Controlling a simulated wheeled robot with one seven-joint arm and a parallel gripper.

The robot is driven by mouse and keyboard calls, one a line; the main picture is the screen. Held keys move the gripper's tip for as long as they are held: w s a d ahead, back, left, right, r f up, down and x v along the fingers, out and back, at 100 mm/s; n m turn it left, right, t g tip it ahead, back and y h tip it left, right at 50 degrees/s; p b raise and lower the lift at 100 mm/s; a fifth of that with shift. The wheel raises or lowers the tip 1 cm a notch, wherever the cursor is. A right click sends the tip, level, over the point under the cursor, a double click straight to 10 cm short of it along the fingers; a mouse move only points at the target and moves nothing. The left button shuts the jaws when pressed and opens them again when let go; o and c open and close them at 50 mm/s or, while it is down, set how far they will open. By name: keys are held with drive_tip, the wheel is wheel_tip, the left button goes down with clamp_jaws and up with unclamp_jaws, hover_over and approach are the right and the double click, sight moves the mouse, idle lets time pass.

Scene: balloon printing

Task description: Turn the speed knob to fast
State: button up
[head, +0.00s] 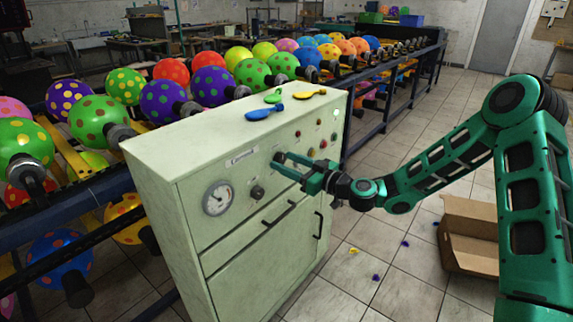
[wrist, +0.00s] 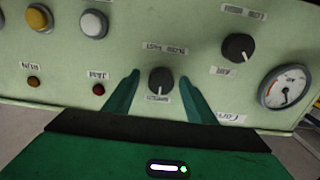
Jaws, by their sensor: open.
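The control cabinet (head: 160,175) is pale green, with knobs, buttons and a dial on its sloped front panel. My gripper (head: 281,162) is at this panel with its fingers pointing into it. In the wrist view my gripper (wrist: 160,77) is open, with one green finger on each side of a black knob (wrist: 161,82). Small gaps show between the knob and both fingers. The knob's white mark points down in the wrist view. Small labels sit above and below it, too blurred to read surely. In the head view the fingers partly hide this knob.
A second black knob (wrist: 238,47) and a round gauge (wrist: 287,87) are to the right in the wrist view. Yellow and white buttons (wrist: 93,23) are at the upper left. Deflated balloons (head: 264,113) lie on the cabinet top. A cardboard box (head: 470,235) stands on the floor.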

drive_tip(key=c, duration=1)
drive_tip(key=shift+c, duration=0.2)
